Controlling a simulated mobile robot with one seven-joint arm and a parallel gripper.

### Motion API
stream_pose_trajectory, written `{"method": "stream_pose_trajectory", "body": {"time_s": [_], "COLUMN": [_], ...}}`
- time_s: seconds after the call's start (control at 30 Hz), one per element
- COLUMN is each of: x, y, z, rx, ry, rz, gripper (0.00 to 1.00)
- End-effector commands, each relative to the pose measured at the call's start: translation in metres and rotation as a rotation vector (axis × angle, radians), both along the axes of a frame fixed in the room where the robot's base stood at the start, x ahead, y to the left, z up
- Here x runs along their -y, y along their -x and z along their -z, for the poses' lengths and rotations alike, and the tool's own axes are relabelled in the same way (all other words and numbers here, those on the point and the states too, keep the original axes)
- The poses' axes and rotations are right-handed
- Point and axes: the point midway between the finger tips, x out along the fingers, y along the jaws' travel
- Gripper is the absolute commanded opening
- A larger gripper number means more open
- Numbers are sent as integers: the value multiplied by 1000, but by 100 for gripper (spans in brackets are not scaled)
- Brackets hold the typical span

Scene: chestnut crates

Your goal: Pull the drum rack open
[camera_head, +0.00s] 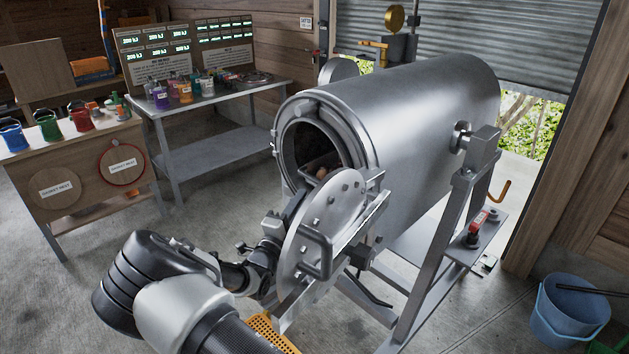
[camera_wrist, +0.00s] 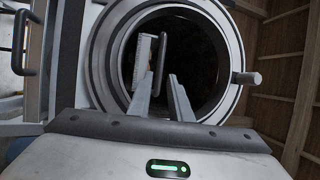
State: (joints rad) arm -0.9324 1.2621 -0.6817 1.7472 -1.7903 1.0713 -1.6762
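The drum (camera_head: 430,95) is a large silver cylinder lying on a metal stand, its round door (camera_head: 312,205) swung open. Inside the dark mouth, the rack (camera_head: 318,163) shows in part, with brown rounded things in it. In the wrist view, the pale rack front (camera_wrist: 143,58) and its upright bar handle (camera_wrist: 160,60) stand inside the round drum opening (camera_wrist: 105,60). My gripper (camera_wrist: 162,82) is open, its two fingers apart and pointing into the mouth, with the handle's lower end seen between the tips. I cannot tell whether they touch it. The door hides the fingers in the head view.
The open door with its handle stands close beside my arm. A wooden counter (camera_head: 90,150) with coloured pots and a metal table (camera_head: 215,155) with bottles are at the left. A blue bucket (camera_head: 570,310) stands at the right. An orange perforated piece (camera_head: 268,335) is below my arm.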

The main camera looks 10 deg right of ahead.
Motion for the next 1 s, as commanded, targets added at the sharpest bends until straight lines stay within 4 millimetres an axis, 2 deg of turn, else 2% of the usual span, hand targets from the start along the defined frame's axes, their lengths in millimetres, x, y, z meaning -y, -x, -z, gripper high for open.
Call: {"method": "stream_pose_trajectory", "body": {"time_s": [0.2, 0.43, 0.6, 0.9, 1.0], "x": [28, 47, 53, 54, 54], "y": [-40, -70, -80, -82, -81], "z": [-8, -14, -17, -17, -17], "rx": [2, 1, 0, 0, -1], "ry": [-1, -1, -1, 0, -1], "rz": [3, 1, 0, 0, 0], "gripper": [18, 18, 18, 18, 2]}}
